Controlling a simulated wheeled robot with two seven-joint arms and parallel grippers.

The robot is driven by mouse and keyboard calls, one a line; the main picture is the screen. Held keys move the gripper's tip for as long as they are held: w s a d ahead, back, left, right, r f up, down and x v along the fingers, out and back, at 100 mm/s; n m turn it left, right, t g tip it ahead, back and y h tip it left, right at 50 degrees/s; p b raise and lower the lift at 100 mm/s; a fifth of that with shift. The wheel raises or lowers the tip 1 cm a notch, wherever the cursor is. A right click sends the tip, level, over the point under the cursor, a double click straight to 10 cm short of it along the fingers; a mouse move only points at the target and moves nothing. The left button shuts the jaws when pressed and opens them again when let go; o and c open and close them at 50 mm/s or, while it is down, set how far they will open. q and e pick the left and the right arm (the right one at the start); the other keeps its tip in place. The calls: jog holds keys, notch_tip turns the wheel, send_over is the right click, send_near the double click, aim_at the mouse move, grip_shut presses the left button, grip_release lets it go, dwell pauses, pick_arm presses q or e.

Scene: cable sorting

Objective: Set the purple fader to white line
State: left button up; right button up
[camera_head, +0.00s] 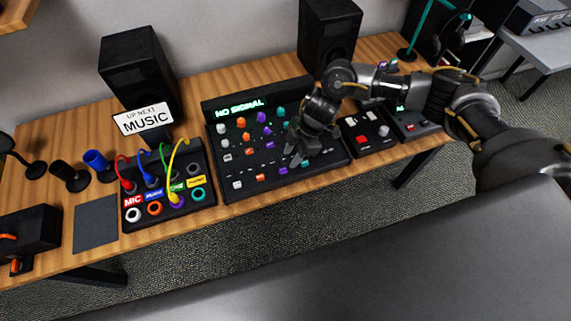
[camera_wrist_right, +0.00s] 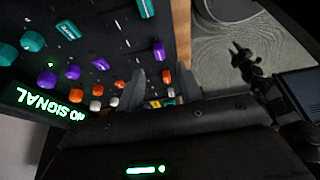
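The purple fader (camera_head: 283,170) is a small cap at the front edge of the black mixer (camera_head: 221,170), between an orange and a teal fader cap. It also shows in the right wrist view (camera_wrist_right: 159,51), just past my fingertips. My right gripper (camera_head: 297,157) is over the mixer, close to the purple fader. In the right wrist view its two fingers (camera_wrist_right: 160,70) are apart with nothing clamped between them; contact with the fader cannot be judged. The white line is too small to make out clearly.
Orange (camera_head: 260,177) and white (camera_head: 237,184) fader caps sit to the left of the purple one; a teal cap (camera_head: 305,163) is at its right. A patch box with colored cables (camera_head: 208,208) stands left of the mixer. A smaller button unit (camera_head: 358,149) stands right.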

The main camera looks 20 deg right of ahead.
aim_at(283, 169)
jog(key=shift+p+x, duration=0.3)
jog(key=shift+x, duration=2.9)
grip_shut()
jog(key=shift+w, duration=0.1)
